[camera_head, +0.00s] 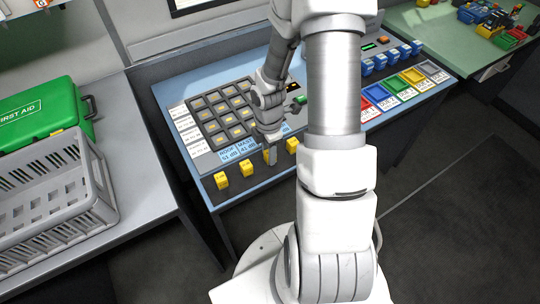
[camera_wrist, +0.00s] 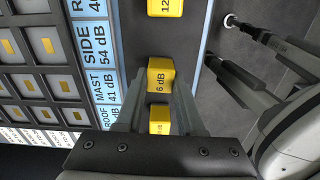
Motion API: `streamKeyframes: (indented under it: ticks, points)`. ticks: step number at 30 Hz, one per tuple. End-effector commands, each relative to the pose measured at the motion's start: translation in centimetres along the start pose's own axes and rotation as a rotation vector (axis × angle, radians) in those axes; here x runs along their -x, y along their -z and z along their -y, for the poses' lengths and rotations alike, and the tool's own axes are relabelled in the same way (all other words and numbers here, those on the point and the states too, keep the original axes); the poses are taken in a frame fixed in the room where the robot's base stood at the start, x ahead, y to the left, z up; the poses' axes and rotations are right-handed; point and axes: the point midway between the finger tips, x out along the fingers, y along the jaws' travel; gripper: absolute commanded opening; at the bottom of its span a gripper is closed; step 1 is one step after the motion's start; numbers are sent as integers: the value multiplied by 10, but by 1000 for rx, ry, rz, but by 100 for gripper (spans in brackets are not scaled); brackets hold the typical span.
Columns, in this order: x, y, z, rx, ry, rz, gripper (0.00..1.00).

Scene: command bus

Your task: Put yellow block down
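In the wrist view, a yellow block (camera_wrist: 160,77) marked "6 dB" sits between my fingertips. My gripper (camera_wrist: 161,92) has a finger close against each side of it, with no clear gap. In the head view, my gripper (camera_head: 270,155) is down at the dark front strip of the blue console, and its fingers hide the block there. The block looks upright and in line with its neighbours. I cannot tell if it rests on the strip or hangs just above it.
Other yellow blocks (camera_head: 246,168) stand in a row on the strip; one marked "12" (camera_wrist: 165,8) is beside it. The grid panel (camera_head: 225,115) lies behind. Coloured trays (camera_head: 395,88) are to the right. A grey crate (camera_head: 55,205) and green first aid box (camera_head: 45,115) stand left.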

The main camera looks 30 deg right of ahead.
Motion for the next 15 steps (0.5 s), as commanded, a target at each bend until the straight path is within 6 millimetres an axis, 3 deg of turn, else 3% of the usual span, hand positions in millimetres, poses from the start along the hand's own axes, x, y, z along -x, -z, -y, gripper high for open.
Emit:
streamKeyframes:
  ticks: [1, 4, 15]
  points:
    - [0, 0, 0, 0, 0, 0, 18]
    - [0, 0, 0, 0, -1, 0, 0]
    - [1, 0, 0, 0, -1, 0, 0]
